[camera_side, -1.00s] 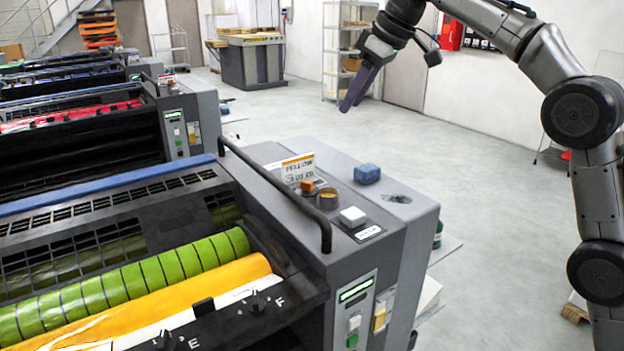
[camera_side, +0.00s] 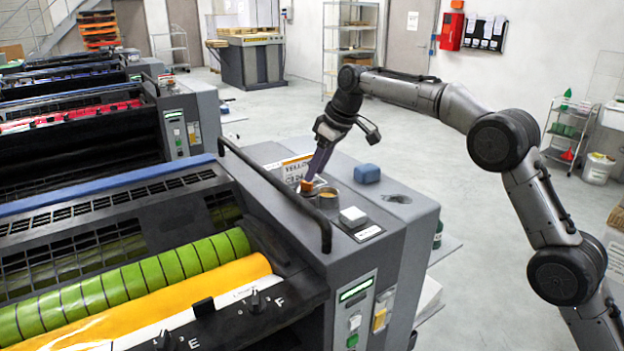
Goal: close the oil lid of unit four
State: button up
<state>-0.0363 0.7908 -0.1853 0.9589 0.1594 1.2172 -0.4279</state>
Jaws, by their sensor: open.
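Unit four is the near grey press with a yellow-inked roller; its top surface (camera_side: 345,184) carries the small parts. A round metal cup with a tan inside (camera_side: 328,198) stands there behind the black handrail. A small orange block (camera_side: 305,187) is just left of it, by the sign marked YELLOW. I cannot tell which part is the oil lid, or whether a lid is hinged to the cup. My gripper (camera_side: 312,178) is open and points down, its purple fingers right at the orange block. Whether they touch or surround it is too small to tell.
A black handrail (camera_side: 285,196) arches in front of the cup. A blue sponge (camera_side: 367,173) lies to its right, and a white square block (camera_side: 353,215) lies nearer. A dark smear (camera_side: 397,198) marks the right side. Other presses stand at left; the floor behind is open.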

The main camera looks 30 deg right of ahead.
aim_at(312, 183)
jog(key=shift+x, duration=1.85)
grip_shut()
